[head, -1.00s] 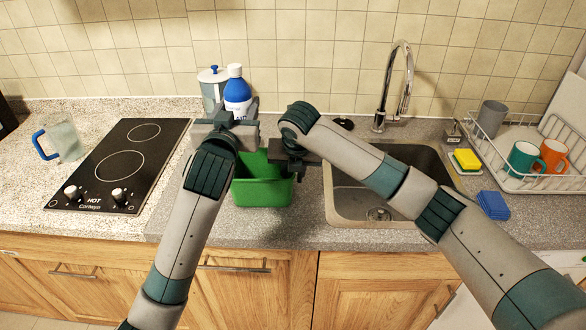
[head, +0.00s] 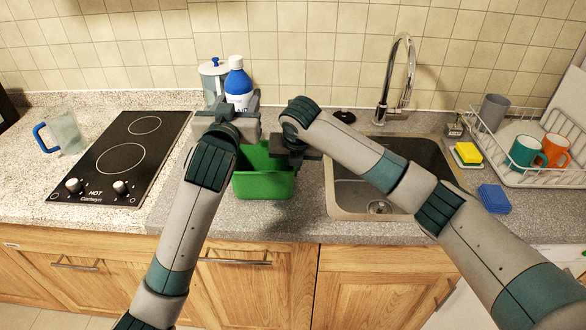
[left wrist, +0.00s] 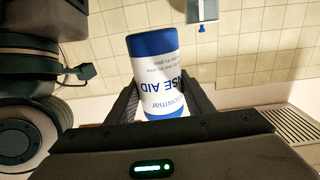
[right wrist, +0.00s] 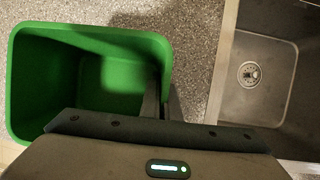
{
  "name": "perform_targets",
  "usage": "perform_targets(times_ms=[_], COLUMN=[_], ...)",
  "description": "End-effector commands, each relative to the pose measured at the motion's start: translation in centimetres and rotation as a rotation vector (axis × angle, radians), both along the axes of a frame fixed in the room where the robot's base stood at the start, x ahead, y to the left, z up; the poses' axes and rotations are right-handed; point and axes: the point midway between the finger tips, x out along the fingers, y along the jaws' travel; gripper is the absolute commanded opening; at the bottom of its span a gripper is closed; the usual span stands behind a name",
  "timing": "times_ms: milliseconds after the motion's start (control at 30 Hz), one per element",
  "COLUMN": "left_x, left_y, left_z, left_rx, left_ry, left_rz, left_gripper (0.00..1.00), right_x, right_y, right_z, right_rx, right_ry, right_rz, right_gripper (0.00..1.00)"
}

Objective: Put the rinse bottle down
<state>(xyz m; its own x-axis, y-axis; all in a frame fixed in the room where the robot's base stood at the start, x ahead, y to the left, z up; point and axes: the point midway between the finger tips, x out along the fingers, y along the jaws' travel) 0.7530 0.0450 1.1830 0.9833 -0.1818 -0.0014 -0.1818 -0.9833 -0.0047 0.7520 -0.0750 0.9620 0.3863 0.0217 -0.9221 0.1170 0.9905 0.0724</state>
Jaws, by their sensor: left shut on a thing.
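A glass canister with a blue knob (head: 211,82) stands just left of the bottle. The black cooktop (head: 120,160) and a glass jug (head: 64,135) are further left. The sink (head: 345,200), faucet (head: 398,75) and dish rack (head: 515,180) are on the right.

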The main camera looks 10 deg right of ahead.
Motion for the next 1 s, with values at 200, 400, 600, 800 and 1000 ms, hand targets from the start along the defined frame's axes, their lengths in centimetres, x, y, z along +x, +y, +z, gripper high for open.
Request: perform_targets(times_ms=[200, 400, 600, 800, 1000], left_x=[0.1, 0.2, 0.1, 0.0, 0.0], left_y=[0.0, -0.1, -0.1, 0.0, 0.0], left_z=[-0.2, -1.4, -2.6, -3.0, -3.0], left_rx=[0.004, 0.013, 0.004, -0.005, -0.005], left_ry=[-0.004, -0.008, -0.004, -0.002, -0.002], left_rz=[-0.025, -0.118, -0.217, -0.251, -0.25], left_gripper=[0.11, 0.11, 0.11, 0.11, 0.11], right_x=[0.0, 0.0, 0.0, 0.0, 0.0], right_y=[0.0, 0.0, 0.0, 0.0, 0.0], right_z=[0.1, 0.1, 0.1, 0.1, 0.1], right_rx=[0.0, 0.0, 0.0, 0.0, 0.0], right_ry=[-0.001, -0.001, -0.001, -0.001, -0.001], right_rz=[0.0, 0.0, 0.0, 0.0, 0.0], right_gripper=[0.0, 0.0, 0.0, 0.0, 0.0])
